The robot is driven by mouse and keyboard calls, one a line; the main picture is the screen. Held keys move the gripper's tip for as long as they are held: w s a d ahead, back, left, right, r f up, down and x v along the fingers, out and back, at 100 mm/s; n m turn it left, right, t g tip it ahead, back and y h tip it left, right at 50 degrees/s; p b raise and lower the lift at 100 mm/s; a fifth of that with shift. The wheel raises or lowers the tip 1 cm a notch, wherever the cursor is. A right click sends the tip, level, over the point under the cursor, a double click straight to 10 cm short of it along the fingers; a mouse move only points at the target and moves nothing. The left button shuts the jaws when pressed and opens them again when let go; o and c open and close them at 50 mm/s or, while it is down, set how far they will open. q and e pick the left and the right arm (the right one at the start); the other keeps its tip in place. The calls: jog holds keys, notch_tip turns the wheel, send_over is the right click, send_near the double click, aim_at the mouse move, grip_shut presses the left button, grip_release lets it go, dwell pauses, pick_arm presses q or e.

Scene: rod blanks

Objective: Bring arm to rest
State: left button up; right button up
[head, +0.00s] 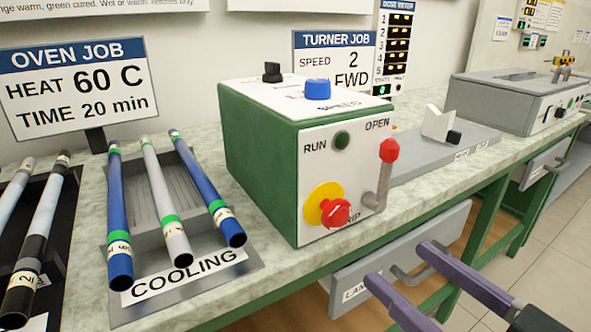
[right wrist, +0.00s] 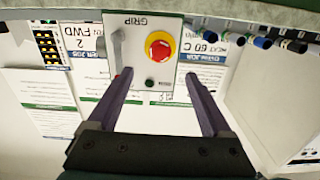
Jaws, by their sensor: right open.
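My right gripper (head: 402,264) shows at the lower right of the head view, its two purple fingers apart with nothing between them. It is in front of the bench edge, near the grey drawer (head: 400,262) below the bench top. In the right wrist view, which is upside down, the open fingers (right wrist: 157,78) point toward the white front of the green control box (right wrist: 147,50). No contact with the box shows. My left gripper is in neither view.
The green control box (head: 258,165) has a red-knobbed lever (head: 388,152) and a red button (head: 335,212) on its front. A cooling rack (head: 187,293) with blue and grey rods stands left of it. Another grey machine (head: 515,98) stands far right. The floor (head: 560,255) at the right is clear.

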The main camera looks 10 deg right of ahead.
notch_tip(320, 180, up, 8)
jog(key=s+a+g+h+p, duration=0.3)
jog(key=g+p, duration=0.3)
jog(key=p, duration=0.6)
jog(key=s+d+r+m+g+h+p, duration=0.2)
jog(key=s+d+r+g+h+p, duration=0.15)
jog(key=s+r+g+p, duration=0.55)
jog(key=s+r+t+p, duration=0.1)
jog(key=s+r+p, duration=0.2)
jog(key=r+p, duration=3.5)
jog(key=shift+d+t+p, duration=0.3)
jog(key=shift+d+p, duration=0.05)
jog(key=shift+d, duration=0.1)
jog(key=shift+y, duration=0.25)
